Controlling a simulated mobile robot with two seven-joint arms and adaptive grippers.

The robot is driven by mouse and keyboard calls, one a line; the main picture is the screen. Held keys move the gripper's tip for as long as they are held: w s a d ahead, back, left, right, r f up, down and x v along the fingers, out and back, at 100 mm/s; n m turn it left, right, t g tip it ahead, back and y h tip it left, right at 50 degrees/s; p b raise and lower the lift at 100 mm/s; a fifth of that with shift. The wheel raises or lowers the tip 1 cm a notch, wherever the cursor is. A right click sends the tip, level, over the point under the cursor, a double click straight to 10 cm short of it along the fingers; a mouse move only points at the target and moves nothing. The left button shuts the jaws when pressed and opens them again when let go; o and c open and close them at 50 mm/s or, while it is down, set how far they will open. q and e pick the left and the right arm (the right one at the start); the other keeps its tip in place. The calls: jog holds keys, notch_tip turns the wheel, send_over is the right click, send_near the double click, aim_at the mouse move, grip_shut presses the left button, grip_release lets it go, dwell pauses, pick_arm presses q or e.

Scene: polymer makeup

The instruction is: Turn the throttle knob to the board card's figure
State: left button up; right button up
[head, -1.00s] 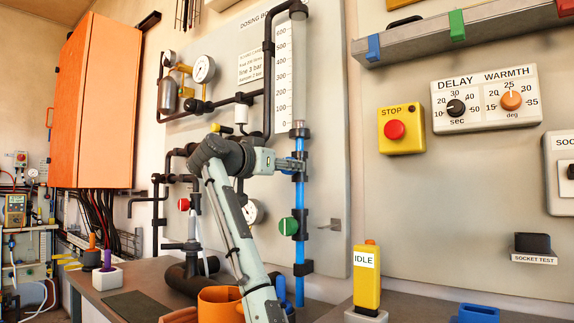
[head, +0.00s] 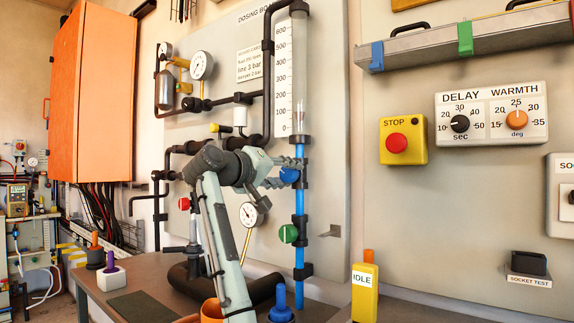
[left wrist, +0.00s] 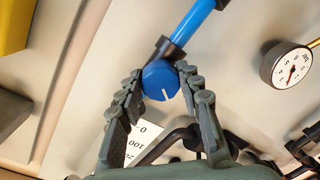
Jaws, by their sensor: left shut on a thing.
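The throttle knob (head: 289,175) is blue and sits on the blue pipe below the clear graduated tube. In the left wrist view the knob (left wrist: 160,79) shows a white pointer line. My left gripper (head: 288,172) is shut on it, and its ridged fingers (left wrist: 162,88) lie on both sides of the knob. The white board card (head: 252,63) hangs left of the tube; a line reading 3 bar shows, and the rest is small. A round gauge (head: 248,214) is below my gripper and also shows in the left wrist view (left wrist: 291,66). My right gripper is out of view.
A green valve knob (head: 288,233) sits lower on the blue pipe. Black pipes and an upper gauge (head: 202,65) are at left. A red stop button (head: 397,143) and the delay and warmth dials (head: 490,115) are at right. A yellow IDLE lamp (head: 365,290) stands below.

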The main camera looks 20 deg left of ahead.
pick_arm(q)
jog(key=shift+n, duration=2.1)
jog(key=shift+f+n+g+h, duration=0.1)
jog(key=shift+n+g+h, duration=0.2)
jog(key=shift+n, duration=1.4)
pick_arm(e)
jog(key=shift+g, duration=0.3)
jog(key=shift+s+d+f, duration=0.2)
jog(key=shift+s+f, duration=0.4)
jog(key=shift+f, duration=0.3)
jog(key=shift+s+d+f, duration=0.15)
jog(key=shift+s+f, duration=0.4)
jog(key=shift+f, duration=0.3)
pick_arm(q)
jog(key=o, duration=1.1)
jog(key=shift+a, duration=0.1)
jog(key=shift+o, duration=0.2)
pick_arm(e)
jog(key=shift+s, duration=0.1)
